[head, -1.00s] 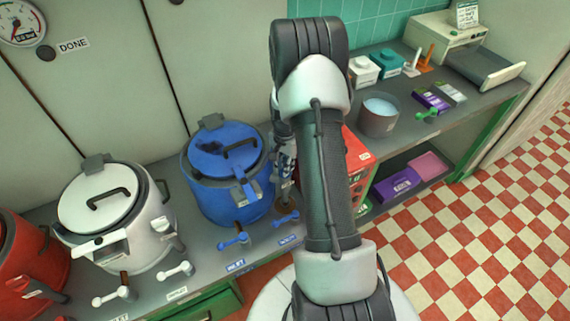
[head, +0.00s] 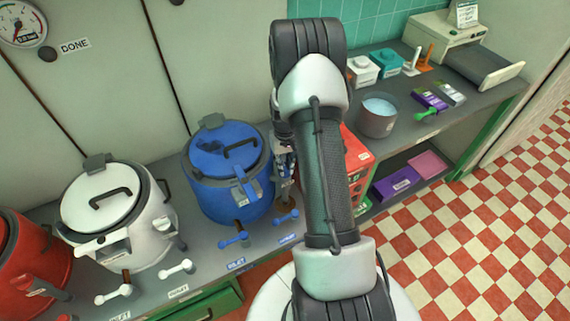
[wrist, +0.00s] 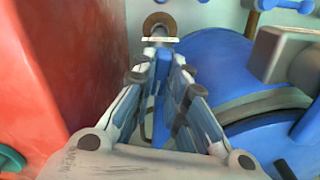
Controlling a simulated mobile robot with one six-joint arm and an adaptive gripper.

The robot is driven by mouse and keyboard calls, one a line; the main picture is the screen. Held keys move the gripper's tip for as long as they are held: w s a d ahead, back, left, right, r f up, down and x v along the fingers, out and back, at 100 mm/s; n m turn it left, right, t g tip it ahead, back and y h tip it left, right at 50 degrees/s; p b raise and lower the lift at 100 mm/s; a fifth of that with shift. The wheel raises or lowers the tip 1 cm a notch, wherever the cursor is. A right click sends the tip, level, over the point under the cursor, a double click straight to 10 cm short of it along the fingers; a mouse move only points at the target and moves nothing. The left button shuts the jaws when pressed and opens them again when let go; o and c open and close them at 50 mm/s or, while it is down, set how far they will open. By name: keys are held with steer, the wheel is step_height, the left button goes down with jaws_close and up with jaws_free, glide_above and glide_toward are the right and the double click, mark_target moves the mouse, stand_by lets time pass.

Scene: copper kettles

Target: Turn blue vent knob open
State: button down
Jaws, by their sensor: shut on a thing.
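The blue kettle (head: 228,180) stands on the counter left of my arm, its lid on. It also shows at the right of the wrist view (wrist: 235,75). My gripper (wrist: 160,75) is at the kettle's right side, partly hidden by my arm in the head view. Its two fingers are closed around a narrow blue piece (wrist: 162,72), which appears to be the blue vent knob. A grey stem with a brown disc (wrist: 160,20) shows beyond the fingertips. The knob's turn angle cannot be read clearly.
A red box (head: 357,165) stands close on the right and fills the wrist view's left side (wrist: 65,70). Blue valve handles (head: 234,239) are at the counter's front. A white kettle (head: 118,225) and a red kettle (head: 25,265) stand to the left.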

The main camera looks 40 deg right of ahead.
steer(key=shift+n, duration=1.1)
steer(key=c, duration=1.6)
jaws_free()
step_height(320, 180, up, 12)
steer(key=shift+r, duration=0.1)
